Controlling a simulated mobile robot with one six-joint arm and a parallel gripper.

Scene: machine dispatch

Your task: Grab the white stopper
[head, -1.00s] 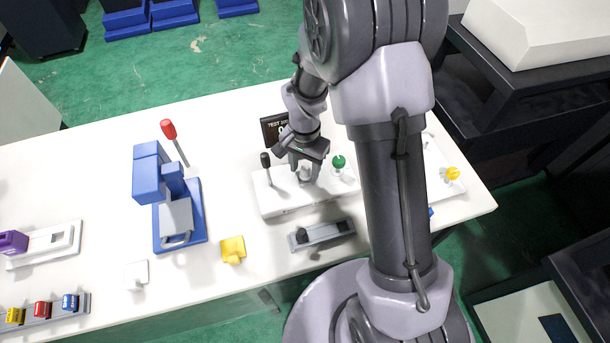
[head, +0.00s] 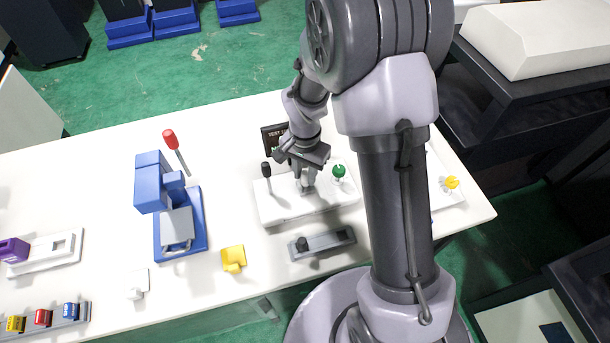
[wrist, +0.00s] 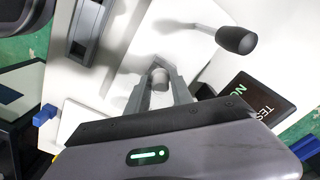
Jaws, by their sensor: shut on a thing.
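My gripper (head: 305,184) is over the white test base (head: 280,210), between a black-knobbed lever and a green knob. In the wrist view its two fingers (wrist: 159,82) are shut on a small pale cylinder, which looks like the white stopper (wrist: 160,76). In the head view the fingers mostly hide the stopper. It stands at the base; I cannot tell whether it is seated or raised.
The black-knobbed lever (head: 266,172) stands close on the left, the green knob (head: 339,171) close on the right. A dark sign (head: 272,137) is behind. A grey slider unit (head: 322,243) lies in front. A blue machine (head: 152,183) stands farther left.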

